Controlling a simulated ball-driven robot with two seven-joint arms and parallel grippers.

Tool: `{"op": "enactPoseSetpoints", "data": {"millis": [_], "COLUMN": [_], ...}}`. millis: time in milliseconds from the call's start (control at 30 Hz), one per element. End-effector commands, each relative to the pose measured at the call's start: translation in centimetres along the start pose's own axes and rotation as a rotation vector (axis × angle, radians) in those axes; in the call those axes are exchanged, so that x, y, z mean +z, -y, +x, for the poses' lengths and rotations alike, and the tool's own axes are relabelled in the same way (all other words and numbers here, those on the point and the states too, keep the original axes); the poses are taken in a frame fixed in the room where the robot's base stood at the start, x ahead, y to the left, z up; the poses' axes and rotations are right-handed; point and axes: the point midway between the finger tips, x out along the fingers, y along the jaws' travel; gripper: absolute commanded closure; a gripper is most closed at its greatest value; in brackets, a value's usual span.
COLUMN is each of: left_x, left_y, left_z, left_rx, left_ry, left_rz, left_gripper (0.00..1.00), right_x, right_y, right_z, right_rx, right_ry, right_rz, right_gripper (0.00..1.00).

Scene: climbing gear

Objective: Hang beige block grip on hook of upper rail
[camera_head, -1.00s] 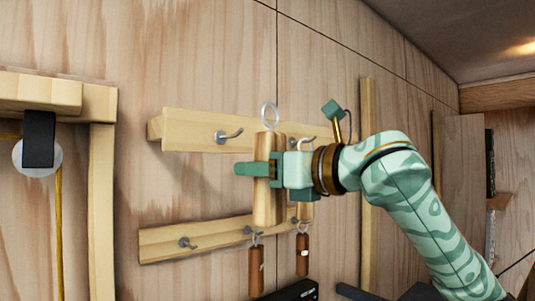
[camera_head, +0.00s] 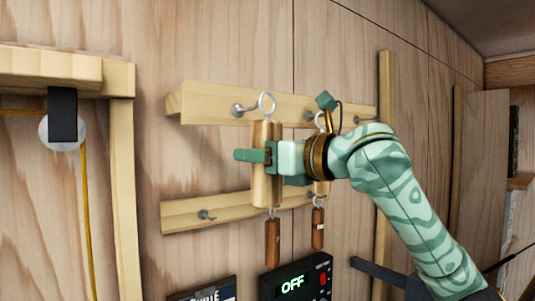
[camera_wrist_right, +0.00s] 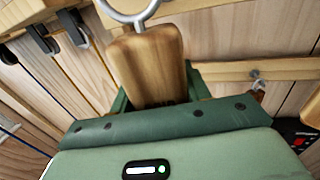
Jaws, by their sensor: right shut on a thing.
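The beige block grip (camera_head: 265,180) is upright in my right gripper (camera_head: 262,155), which is shut around its middle. Its metal ring (camera_head: 267,105) stands on top, beside the left hook (camera_head: 240,109) of the upper rail (camera_head: 205,100). From the head view I cannot tell whether the ring is around that hook or only in front of it. In the right wrist view the block (camera_wrist_right: 147,62) and the lower part of its ring (camera_wrist_right: 135,12) show above the green finger. My left gripper is in neither view.
Another beige grip (camera_head: 321,187) hangs behind my right gripper. The lower rail (camera_head: 185,217) has a free hook (camera_head: 206,215) at left and two brown grips (camera_head: 272,243) (camera_head: 318,228). A black box reading OFF (camera_head: 297,278) is below. A wooden frame with pulley (camera_head: 62,131) stands at left.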

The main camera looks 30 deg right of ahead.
Motion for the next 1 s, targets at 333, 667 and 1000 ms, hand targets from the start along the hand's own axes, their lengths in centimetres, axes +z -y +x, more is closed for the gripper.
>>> {"op": "enactPoseSetpoints", "data": {"millis": [333, 667, 1000], "left_x": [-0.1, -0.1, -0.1], "left_y": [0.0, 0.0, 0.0], "left_z": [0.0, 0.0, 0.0], "left_rx": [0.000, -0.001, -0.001], "left_ry": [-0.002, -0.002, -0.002], "left_rz": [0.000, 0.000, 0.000], "left_gripper": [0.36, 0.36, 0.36], "right_x": [-0.2, -0.6, -1.2], "right_y": [0.6, 1.2, 1.4], "right_z": [2.5, 4.5, 5.4], "right_rx": [0.002, 0.000, 0.000], "right_ry": [0.000, 0.000, 0.000], "right_rz": [0.002, 0.001, 0.000], "right_gripper": [0.79, 0.79, 0.79]}}
